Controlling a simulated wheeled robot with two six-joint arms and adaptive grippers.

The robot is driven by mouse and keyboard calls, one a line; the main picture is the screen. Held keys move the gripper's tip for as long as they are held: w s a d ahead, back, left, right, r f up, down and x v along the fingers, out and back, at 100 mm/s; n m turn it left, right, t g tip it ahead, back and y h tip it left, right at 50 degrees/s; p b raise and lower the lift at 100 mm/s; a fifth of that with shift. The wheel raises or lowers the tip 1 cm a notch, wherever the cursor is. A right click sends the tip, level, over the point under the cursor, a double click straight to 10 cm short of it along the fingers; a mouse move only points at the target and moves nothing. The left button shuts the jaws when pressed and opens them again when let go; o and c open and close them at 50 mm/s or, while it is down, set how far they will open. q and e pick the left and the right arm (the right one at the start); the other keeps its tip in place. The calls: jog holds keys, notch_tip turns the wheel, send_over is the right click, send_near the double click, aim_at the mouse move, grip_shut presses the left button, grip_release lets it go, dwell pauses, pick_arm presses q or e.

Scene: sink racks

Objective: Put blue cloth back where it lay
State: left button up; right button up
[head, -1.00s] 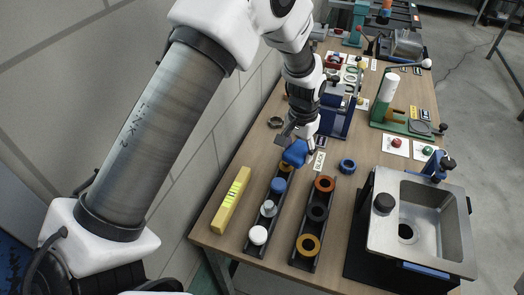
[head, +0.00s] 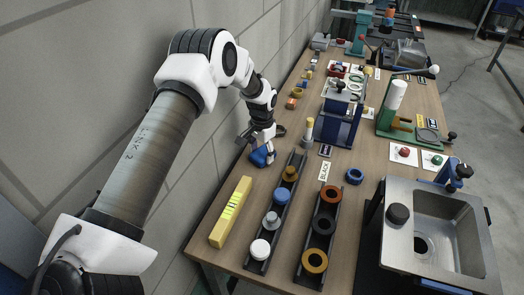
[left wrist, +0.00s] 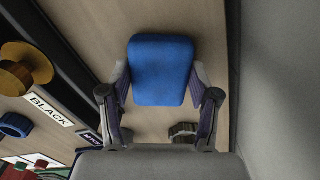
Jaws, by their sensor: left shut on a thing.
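The blue cloth (head: 260,157) is a folded blue pad at the left side of the table, near the wall. My left gripper (head: 266,143) is shut on it from above. In the left wrist view the blue cloth (left wrist: 161,70) sits between the two fingers of the left gripper (left wrist: 160,90), with wood tabletop behind it. I cannot tell whether the cloth touches the table. My right gripper is not in view.
A yellow level (head: 231,212) lies in front of the cloth. Two dark racks, left (head: 256,266) and right (head: 309,279), hold round parts. A sink (head: 440,232) stands at the right. A wall (head: 215,125) runs close along the left.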

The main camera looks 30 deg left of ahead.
aim_at(262, 153)
pick_arm(q)
jog(key=shift+w+f, duration=0.1)
jog(key=o, duration=1.1)
jog(key=shift+r, duration=0.45)
notch_tip(262, 153, up, 11)
jog(key=shift+r+b, duration=0.15)
jog(key=shift+b, duration=1)
